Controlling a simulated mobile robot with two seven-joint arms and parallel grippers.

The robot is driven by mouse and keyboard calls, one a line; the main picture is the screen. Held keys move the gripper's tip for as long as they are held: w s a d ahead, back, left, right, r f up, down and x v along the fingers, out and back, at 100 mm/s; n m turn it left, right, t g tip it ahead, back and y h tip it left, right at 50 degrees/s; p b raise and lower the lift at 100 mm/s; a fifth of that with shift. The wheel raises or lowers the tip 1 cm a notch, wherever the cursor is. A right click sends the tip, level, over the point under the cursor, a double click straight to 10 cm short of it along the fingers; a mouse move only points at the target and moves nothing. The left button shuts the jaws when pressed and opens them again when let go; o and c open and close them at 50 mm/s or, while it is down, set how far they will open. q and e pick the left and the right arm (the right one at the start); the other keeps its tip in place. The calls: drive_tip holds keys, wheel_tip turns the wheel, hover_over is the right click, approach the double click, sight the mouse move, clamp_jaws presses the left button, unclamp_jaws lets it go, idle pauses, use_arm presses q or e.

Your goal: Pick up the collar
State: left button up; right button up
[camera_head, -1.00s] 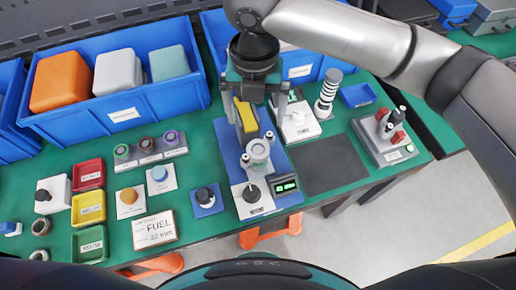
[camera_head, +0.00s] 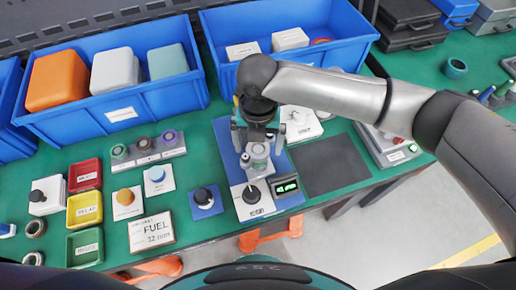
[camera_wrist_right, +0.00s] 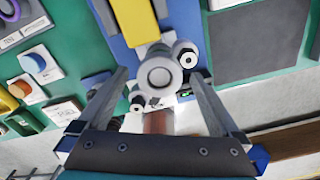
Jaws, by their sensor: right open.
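A pale grey round piece with a ring-shaped top, seemingly the collar, stands on the blue test fixture (camera_head: 223,130). It shows in the head view (camera_head: 258,152) and, from above, in the wrist view (camera_wrist_right: 158,75). My right gripper (camera_head: 257,143) is over the fixture, fingers pointing down. In the wrist view its open fingers lie on either side of the grey piece, with gaps visible; I cannot tell whether their tips are level with it. A yellow block (camera_wrist_right: 138,20) stands beside it on the fixture. My left gripper is not in view.
Blue bins (camera_head: 122,113) stand behind; small colored trays (camera_head: 84,210) and knob blocks lie to the left.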

drive_tip(key=c, duration=1.3)
drive_tip(key=shift+c, duration=0.6)
drive_tip(key=shift+r, duration=0.15)
